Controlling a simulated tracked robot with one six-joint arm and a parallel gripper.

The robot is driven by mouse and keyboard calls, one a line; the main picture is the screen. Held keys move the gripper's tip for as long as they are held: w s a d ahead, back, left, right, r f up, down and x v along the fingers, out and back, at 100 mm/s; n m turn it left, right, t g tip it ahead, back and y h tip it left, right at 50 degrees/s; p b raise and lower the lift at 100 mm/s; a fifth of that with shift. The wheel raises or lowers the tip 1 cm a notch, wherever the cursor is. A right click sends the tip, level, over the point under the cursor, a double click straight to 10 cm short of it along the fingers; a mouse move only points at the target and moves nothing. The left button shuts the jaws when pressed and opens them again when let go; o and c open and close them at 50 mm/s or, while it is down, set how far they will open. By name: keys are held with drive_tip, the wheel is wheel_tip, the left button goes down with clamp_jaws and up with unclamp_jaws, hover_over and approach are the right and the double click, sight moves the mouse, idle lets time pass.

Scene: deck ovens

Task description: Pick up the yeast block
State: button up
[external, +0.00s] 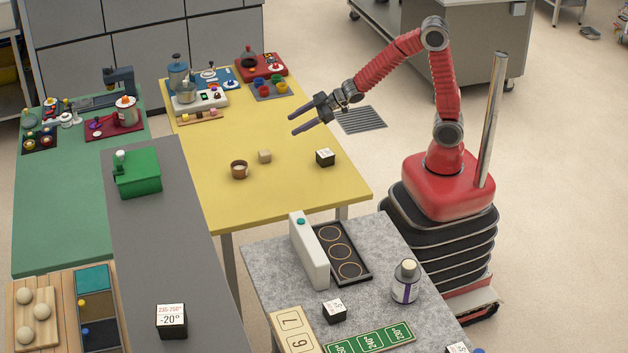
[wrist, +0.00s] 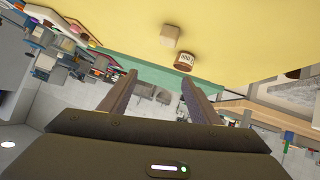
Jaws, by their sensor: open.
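The yeast block looks to be the small beige cube (external: 264,156) on the yellow table (external: 320,188). It also shows at the top of the wrist view (wrist: 171,36). A small brown round bowl (external: 239,170) with pale contents stands just left of the cube, apart from it. In the wrist view the bowl (wrist: 187,61) is close beside the cube. My gripper (external: 304,115) is open and empty, raised above the table to the upper right of the cube. Its two fingers (wrist: 158,86) are spread in the wrist view, with nothing between them.
A black and white labelled cube (external: 325,158) stands right of the beige cube. Mixers and coloured cups on trays (external: 270,89) line the table's back edge. A grey counter (external: 172,228) with a green box (external: 137,174) adjoins on the left. The yellow table's front is clear.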

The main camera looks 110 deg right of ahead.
drive_tip(key=d+f+y, duration=0.1)
drive_tip(key=f, duration=0.2)
drive_tip(key=d+f+t+y, duration=0.1)
drive_tip(key=f, duration=0.1)
drive_tip(key=d+f, duration=0.1)
drive_tip(key=f, duration=0.2)
drive_tip(key=shift+w+d+f+t+y, duration=0.2)
drive_tip(key=shift+d+f+t+y, duration=0.1)
drive_tip(key=shift+d+t+y, duration=0.1)
drive_tip(key=shift+s+f+t+y, duration=0.2)
drive_tip(key=shift+f+t+y, duration=0.1)
drive_tip(key=shift+f, duration=0.25)
drive_tip(key=shift+w, duration=0.15)
approach(265, 154)
drive_tip(key=w+f, duration=0.1)
drive_tip(key=w, duration=0.1)
drive_tip(key=w+d+f, duration=0.1)
drive_tip(key=w+f, duration=0.1)
drive_tip(key=shift+w+d+f, duration=0.1)
drive_tip(key=shift+d, duration=0.1)
drive_tip(key=shift+w, duration=0.15)
drive_tip(key=shift+x, duration=2.5)
drive_tip(key=shift+a, duration=0.15)
